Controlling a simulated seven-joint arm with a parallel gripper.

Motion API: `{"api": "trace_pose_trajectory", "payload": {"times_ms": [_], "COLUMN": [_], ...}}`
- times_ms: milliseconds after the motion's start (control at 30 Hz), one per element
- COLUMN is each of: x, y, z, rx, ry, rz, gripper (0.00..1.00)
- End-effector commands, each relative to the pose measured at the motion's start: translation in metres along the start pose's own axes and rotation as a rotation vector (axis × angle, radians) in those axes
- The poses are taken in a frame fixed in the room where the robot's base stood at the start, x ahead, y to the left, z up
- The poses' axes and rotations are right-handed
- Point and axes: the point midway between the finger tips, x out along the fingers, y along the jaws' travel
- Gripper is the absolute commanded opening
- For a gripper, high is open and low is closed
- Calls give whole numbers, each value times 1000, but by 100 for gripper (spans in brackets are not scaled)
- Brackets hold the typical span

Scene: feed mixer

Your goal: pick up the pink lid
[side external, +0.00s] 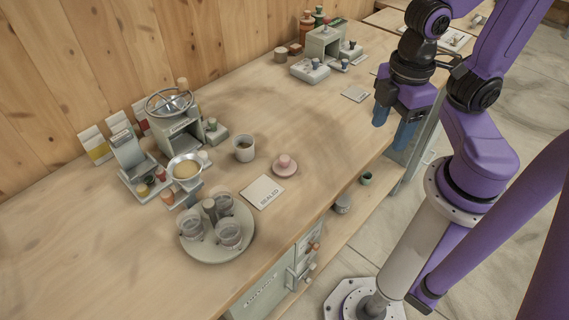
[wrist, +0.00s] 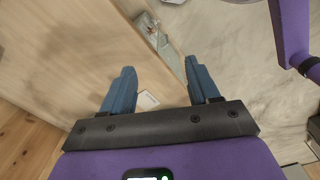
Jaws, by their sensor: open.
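The pink lid (side external: 284,165) is a small round disc with a knob on top. It lies on the wooden worktop in the side external view, beside a white card marked SEALED (side external: 261,192) and right of a grey cup (side external: 243,149). My gripper (side external: 394,124) is open and empty, with its blue fingers pointing down near the right edge of the worktop, well to the right of the lid. In the wrist view both blue fingers (wrist: 158,88) are spread apart with nothing between them. The lid is not visible in the wrist view.
A round tray (side external: 245,247) with several glass jars stands at the front left. A mixer (side external: 178,130) with a wheel and a pan stands behind it. More equipment (side external: 322,48) stands at the back. The worktop (side external: 320,125) between the lid and my gripper is clear.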

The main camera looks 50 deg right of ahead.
Motion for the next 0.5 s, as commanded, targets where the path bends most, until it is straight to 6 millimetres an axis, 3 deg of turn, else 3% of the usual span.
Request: {"api": "trace_pose_trajectory", "payload": {"times_ms": [167,500], "x": [13,47], "y": [12,34], "z": [-22,-88], "rx": [-107,-407], "ry": [-126,-461], "rz": [62,250], "gripper": [60,60]}}
